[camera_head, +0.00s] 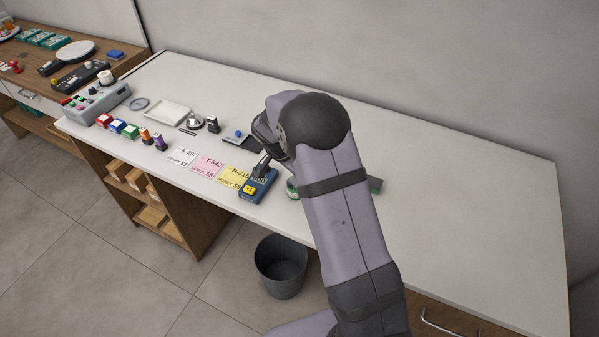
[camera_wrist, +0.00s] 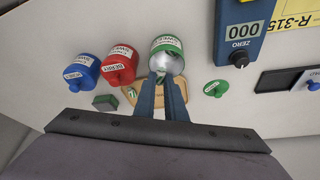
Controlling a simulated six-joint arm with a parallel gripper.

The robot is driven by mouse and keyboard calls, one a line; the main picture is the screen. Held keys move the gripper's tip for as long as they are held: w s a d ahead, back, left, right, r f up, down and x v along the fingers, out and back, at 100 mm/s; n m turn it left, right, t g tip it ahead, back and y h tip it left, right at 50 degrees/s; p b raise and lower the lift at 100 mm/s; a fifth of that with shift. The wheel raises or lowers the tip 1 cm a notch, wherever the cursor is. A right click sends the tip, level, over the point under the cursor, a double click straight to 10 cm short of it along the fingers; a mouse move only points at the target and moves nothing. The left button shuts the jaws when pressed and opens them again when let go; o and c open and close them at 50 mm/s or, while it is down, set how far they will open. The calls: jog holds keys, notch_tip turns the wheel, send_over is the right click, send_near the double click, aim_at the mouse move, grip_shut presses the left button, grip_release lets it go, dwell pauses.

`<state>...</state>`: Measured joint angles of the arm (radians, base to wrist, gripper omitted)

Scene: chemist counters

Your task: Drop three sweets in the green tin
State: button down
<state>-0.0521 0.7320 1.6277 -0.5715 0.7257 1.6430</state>
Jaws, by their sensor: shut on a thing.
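In the wrist view the green tin (camera_wrist: 166,52) stands open, its pale inside showing. Its knobbed green lid (camera_wrist: 215,89) lies to the right, apart from it. My gripper (camera_wrist: 160,78) is at the near edge of the tin's mouth, its fingers close together. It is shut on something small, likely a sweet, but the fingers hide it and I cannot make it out. A tan wooden dish (camera_wrist: 145,103) lies beneath the fingers, mostly covered by them. In the head view my arm hides the gripper; a green edge of the tin (camera_head: 292,188) shows beside it.
Red (camera_wrist: 119,66) and blue (camera_wrist: 81,73) lidded tins stand left of the green tin in the wrist view. A grey block (camera_wrist: 105,102) lies below them. A blue scale (camera_wrist: 240,40) reading 000 stands close right. The counter (camera_head: 470,210) is clear at the head view's right.

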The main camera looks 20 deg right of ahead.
jog(key=c, duration=1.7)
grip_release()
jog(key=shift+c, duration=0.2)
jog(key=b+v, duration=0.2)
jog(key=v, duration=0.5)
jog(key=shift+r+b, duration=0.15)
jog(key=shift+b, duration=0.2)
jog(key=shift+a, duration=0.1)
